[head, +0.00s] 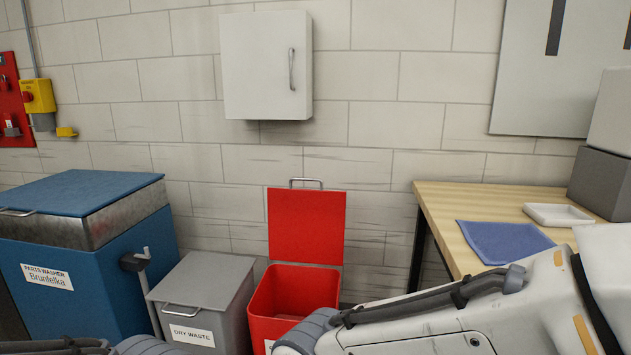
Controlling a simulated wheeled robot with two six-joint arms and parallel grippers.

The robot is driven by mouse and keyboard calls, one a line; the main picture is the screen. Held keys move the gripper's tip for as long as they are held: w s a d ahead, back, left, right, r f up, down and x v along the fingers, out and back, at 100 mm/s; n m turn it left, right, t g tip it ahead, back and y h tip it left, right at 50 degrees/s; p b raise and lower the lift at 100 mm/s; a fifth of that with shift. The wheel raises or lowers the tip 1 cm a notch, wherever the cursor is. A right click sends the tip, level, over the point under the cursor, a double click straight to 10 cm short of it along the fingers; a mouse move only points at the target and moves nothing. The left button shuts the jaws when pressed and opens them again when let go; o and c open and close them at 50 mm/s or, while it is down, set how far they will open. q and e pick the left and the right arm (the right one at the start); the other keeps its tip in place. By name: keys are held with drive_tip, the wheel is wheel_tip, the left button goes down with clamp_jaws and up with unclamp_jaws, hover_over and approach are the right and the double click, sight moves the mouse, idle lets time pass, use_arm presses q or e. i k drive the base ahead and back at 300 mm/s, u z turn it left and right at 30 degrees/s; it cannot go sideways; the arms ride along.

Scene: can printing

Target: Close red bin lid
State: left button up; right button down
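The red bin (262,317) stands on the floor against the wall, near the middle of the head view. Its red lid (306,226) is open and stands upright behind the bin, with a metal handle (306,181) at its top edge. The inside of the bin shows and its lower front right is hidden by my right arm, which comes in from the right. Part of my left arm shows at the bottom left edge. Neither gripper is in view.
A grey dry waste bin (203,281) with its lid shut stands left of the red bin. A blue parts washer (93,271) is further left. At right is a wooden table (452,206) with a blue cloth (503,241) and white tray (557,215).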

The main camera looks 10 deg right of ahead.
sight(305, 226)
drive_tip(key=u, duration=0.6)
drive_tip(key=i, duration=1.05)
drive_tip(key=z, duration=0.25)
